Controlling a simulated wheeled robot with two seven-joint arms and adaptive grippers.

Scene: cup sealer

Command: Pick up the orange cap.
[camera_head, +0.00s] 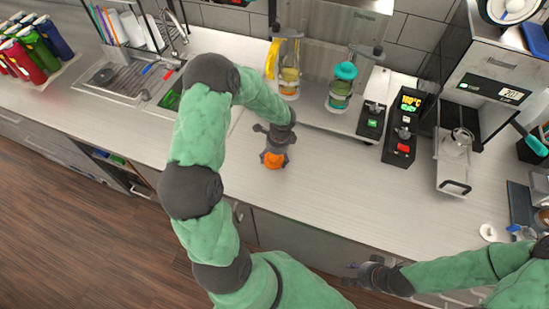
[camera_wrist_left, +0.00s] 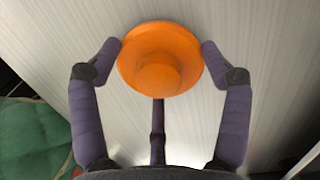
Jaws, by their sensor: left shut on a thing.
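The orange cap (camera_head: 273,160) is at my left gripper (camera_head: 274,153), over the white counter near its front edge in the head view. In the left wrist view the cap (camera_wrist_left: 158,62) is round with a raised middle knob. The fingers of my left gripper (camera_wrist_left: 160,55) press on its left and right sides, so the gripper is shut on it. I cannot tell whether the cap touches the counter. My right gripper (camera_head: 368,274) is low in front of the counter, far from the cap; its fingers are too small to judge.
Two blenders, one with a yellow part (camera_head: 287,75) and one with a teal lid (camera_head: 341,85), stand behind the cap. A black control box (camera_head: 402,120) and a metal machine (camera_head: 455,160) stand to the right. A sink (camera_head: 125,80) lies at left. The front counter is mostly clear.

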